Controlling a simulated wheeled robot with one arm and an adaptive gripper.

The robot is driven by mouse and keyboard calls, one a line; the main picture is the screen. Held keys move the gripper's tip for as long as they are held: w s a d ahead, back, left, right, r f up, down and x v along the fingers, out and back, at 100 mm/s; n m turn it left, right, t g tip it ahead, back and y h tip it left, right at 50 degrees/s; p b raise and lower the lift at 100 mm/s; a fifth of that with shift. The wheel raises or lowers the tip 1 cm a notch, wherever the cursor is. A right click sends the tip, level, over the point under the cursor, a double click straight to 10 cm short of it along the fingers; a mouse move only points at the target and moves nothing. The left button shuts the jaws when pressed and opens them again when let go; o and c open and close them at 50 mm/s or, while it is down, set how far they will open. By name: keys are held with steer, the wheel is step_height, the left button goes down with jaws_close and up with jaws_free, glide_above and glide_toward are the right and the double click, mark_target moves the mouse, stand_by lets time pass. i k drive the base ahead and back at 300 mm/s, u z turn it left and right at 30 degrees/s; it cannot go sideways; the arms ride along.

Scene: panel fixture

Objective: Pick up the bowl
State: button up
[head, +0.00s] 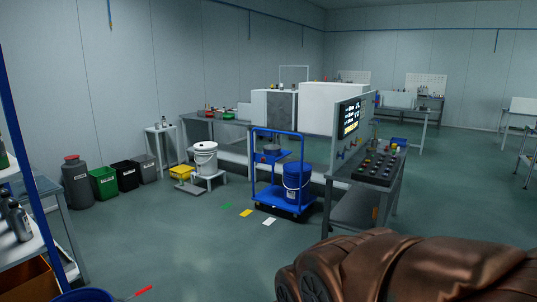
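I cannot pick out a bowl with certainty. A small dark rounded thing (272,149) sits on the upper shelf of the blue cart (256,165) near the middle of the head view. It may be a bowl, but it is too small to tell. Small red and green things lie on the back bench (215,122), and their shapes are unclear. My gripper is not in view.
A blue bucket (297,184) stands on the cart's lower deck. A panel table (366,170) is right of it. A white bucket (204,158) and several bins stand left. Coloured cards (245,213) lie on the floor. The floor in front is open.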

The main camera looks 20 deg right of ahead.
mark_target(272, 151)
steer(key=z, duration=0.15)
steer(key=k, duration=0.4)
steer(key=z, duration=0.75)
steer(key=i, duration=1.9)
steer(key=u, duration=0.4)
steer(key=i, duration=5.65)
steer(key=z, duration=0.05)
